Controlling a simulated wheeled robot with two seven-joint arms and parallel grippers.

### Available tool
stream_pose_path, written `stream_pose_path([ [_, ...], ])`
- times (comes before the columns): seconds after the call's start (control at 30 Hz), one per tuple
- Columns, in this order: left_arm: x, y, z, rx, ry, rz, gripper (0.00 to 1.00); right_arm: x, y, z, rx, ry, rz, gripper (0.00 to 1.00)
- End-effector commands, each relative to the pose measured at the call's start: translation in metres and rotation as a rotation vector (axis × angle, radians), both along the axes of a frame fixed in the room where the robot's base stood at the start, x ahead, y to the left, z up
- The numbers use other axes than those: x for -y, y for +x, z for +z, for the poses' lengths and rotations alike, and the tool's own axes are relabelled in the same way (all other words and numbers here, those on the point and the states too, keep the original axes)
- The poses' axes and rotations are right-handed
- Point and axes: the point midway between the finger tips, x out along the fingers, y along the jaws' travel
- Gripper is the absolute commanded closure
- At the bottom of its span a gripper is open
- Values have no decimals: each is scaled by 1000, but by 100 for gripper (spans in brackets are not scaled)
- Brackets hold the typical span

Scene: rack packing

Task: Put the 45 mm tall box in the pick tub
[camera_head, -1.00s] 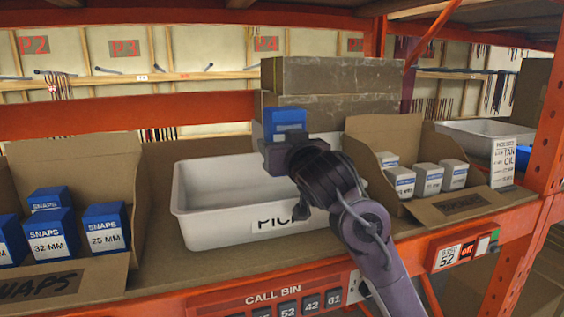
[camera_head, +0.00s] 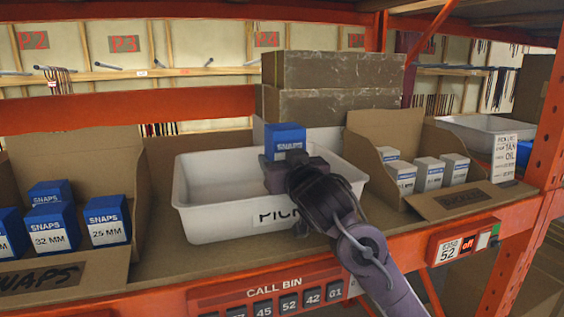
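The white pick tub (camera_head: 222,224), its front label partly hidden by my arm, stands on the shelf in the middle. My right gripper (camera_head: 287,163) comes in from the lower right and is shut on a blue SNAPS box (camera_head: 285,136). It holds the box upright over the right part of the tub, with the box top above the rim. My gripper hides the box's lower part and any size print. More blue SNAPS boxes stand in the left carton, including one marked 32 MM (camera_head: 51,232) and one marked 25 MM (camera_head: 108,221). My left gripper is not in view.
The open left carton (camera_head: 64,277) is left of the tub. A right carton (camera_head: 465,201) holds several white-and-blue boxes (camera_head: 429,173). Stacked brown blocks (camera_head: 335,72) stand behind the tub. An orange beam (camera_head: 240,298) edges the shelf. The tub's left part looks empty.

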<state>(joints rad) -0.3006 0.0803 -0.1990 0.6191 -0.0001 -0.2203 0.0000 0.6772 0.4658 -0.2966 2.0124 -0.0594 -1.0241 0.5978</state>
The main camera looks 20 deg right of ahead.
Motion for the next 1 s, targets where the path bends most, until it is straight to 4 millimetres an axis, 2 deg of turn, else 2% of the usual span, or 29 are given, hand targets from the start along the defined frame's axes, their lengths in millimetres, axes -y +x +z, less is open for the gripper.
stream_pose_path([
  [0.03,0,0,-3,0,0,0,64,-1,1,-9,-12,-1,-1,72],
  [0.13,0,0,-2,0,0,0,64,-1,1,-10,-16,-2,-1,72],
  [0.17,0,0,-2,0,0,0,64,-1,2,-11,-19,-3,-1,39],
  [0.33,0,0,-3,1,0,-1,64,-1,2,-14,-24,-4,-1,18],
  [0.6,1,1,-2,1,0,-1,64,-2,3,-15,-29,-6,-1,18],
  [0.77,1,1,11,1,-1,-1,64,-2,3,1,-28,-8,-1,18],
  [0.83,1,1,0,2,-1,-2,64,-3,-10,-5,-25,-4,3,18],
  [1.0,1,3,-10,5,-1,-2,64,-3,-50,-2,-18,0,4,18],
])
